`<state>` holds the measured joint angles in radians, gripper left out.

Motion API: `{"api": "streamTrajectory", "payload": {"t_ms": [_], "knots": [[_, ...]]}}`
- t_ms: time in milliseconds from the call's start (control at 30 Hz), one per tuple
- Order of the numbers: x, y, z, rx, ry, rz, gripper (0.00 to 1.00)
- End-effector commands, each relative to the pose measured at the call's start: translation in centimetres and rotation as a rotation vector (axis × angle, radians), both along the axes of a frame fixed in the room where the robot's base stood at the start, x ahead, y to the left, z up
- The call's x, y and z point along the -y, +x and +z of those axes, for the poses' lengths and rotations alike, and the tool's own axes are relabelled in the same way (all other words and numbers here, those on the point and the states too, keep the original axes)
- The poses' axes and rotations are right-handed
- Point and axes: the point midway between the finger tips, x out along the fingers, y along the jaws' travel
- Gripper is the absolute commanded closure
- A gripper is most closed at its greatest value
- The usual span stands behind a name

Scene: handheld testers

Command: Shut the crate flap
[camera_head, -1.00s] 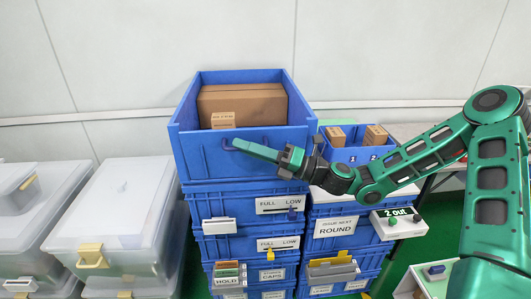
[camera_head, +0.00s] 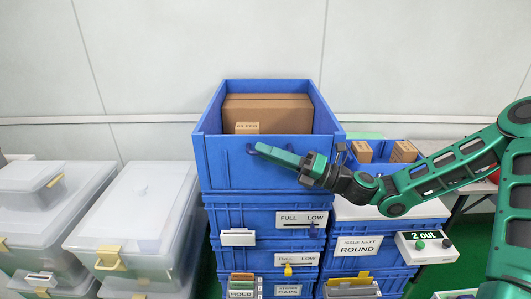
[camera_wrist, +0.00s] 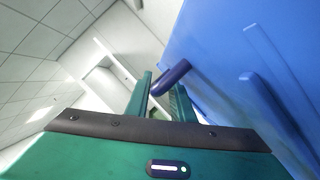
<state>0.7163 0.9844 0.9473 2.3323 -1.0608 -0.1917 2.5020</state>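The top blue crate (camera_head: 211,112) holds a brown carton. Its front flap (camera_head: 225,172) stands upright, its top edge appearing to meet the side walls; I cannot tell if a small gap remains. My gripper (camera_head: 270,154) lies across the flap's front, fingers pointing left, by a dark handle piece (camera_head: 250,149). In the wrist view, a dark purple bar (camera_wrist: 169,78) crosses at my two fingertips (camera_wrist: 158,92), with the blue flap face (camera_wrist: 215,65) to the right. The fingers are a little apart. Whether they grip the bar is unclear.
The crate sits on a stack of blue bins (camera_head: 225,215). Another blue crate (camera_head: 385,162) with small cartons stands to the right, above a white box marked "2 out" (camera_head: 425,245). Clear lidded bins (camera_head: 140,215) stand at left. A pale wall (camera_head: 170,50) is behind.

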Motion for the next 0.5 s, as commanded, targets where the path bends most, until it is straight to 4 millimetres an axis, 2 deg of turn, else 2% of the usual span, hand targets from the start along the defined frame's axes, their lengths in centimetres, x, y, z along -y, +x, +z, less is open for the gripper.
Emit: {"api": "streamTrajectory", "payload": {"t_ms": [333,500], "knots": [[0.4,0.1,0.2,0.002,0.006,-0.004,0.71],[1.8,-0.3,-0.2,-0.001,0.005,-0.005,0.71]]}}
